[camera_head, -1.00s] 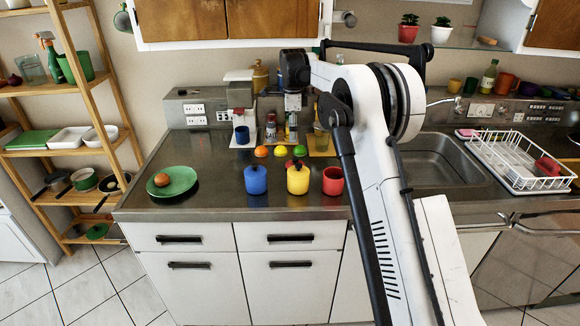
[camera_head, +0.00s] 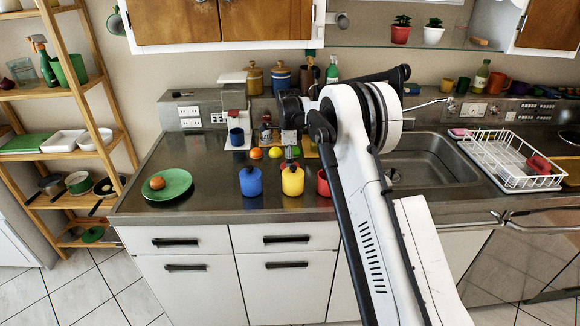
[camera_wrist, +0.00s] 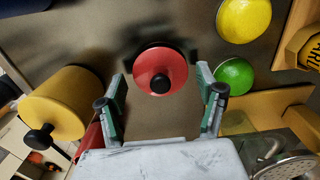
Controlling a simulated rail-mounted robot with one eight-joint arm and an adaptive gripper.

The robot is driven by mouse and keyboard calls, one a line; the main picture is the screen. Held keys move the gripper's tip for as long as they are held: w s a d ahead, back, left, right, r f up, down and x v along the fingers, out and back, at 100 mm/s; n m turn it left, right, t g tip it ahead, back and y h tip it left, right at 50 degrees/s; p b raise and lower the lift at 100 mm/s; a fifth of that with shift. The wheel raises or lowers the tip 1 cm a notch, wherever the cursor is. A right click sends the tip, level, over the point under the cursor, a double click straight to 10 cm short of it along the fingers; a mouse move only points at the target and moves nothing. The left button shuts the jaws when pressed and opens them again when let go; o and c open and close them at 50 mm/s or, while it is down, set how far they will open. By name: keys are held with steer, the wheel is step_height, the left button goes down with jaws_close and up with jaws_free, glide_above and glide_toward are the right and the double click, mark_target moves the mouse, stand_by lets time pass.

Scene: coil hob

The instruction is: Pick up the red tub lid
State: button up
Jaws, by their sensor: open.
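The red tub lid (camera_wrist: 152,72), a round red disc with a black knob, shows in the wrist view between and beyond the fingertips. It lies on the dark counter, seen from above. My gripper (camera_wrist: 162,92) is open and empty, with one finger to each side of the lid in the picture; I cannot tell the remaining height. In the head view my gripper is small and low behind the yellow tub (camera_head: 292,182), and the lid is hard to make out there. The red tub (camera_head: 323,183) stands right of the yellow tub, partly covered by my arm.
A blue tub (camera_head: 250,182) stands left of the yellow one. A yellow ball (camera_wrist: 244,16) and a green ball (camera_wrist: 235,76) lie right of the lid in the wrist view. A green plate (camera_head: 168,186) is at the counter's left. Counter between plate and blue tub is free.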

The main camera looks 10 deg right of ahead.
steer(key=shift+f, duration=0.75)
steer(key=c, duration=0.9)
steer(key=shift+r, duration=0.15)
